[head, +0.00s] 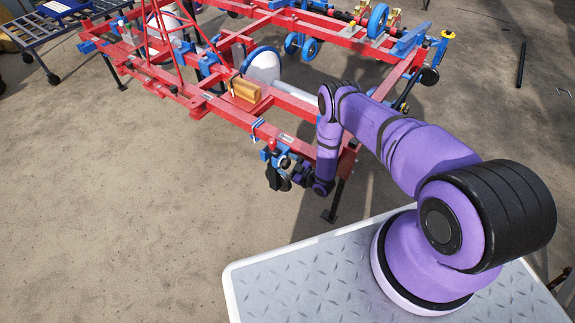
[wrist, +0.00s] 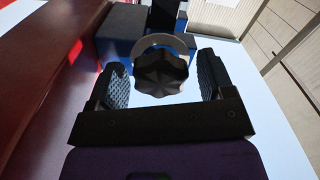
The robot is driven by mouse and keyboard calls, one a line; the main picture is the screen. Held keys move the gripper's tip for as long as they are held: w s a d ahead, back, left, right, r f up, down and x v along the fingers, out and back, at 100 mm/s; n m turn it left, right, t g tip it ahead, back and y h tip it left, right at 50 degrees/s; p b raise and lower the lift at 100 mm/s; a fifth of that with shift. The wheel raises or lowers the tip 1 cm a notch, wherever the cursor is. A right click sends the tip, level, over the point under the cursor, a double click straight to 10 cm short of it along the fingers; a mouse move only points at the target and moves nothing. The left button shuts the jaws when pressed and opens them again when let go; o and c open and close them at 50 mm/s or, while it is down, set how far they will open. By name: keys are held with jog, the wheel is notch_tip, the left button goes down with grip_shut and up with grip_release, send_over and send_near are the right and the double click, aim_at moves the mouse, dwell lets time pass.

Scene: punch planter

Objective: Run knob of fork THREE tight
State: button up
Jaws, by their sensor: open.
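In the wrist view a black lobed knob (wrist: 160,73) sits in front of a pale grey ring and a blue bracket (wrist: 122,50). My gripper (wrist: 163,76) is open, with one ridged finger on each side of the knob. Gaps show between the knob and both fingers, so neither visibly touches it. In the head view my gripper (head: 284,172) is low at the near corner of the red planter frame (head: 225,113), by a blue clamp (head: 268,154). The knob cannot be made out there, and I cannot read a fork number.
A red beam (wrist: 45,80) runs close along the left in the wrist view. In the head view a yellow-brown block (head: 245,89) lies on the frame, and a dark stand leg (head: 333,205) is right of my gripper. Sandy ground (head: 130,220) at left is clear.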

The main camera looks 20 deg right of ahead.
jog(key=c, duration=0.9)
jog(key=shift+m, duration=1.9)
jog(key=o, duration=0.9)
jog(key=shift+d, duration=0.1)
jog(key=v, duration=1)
jog(key=shift+s+d, duration=0.15)
jog(key=shift+s, duration=0.2)
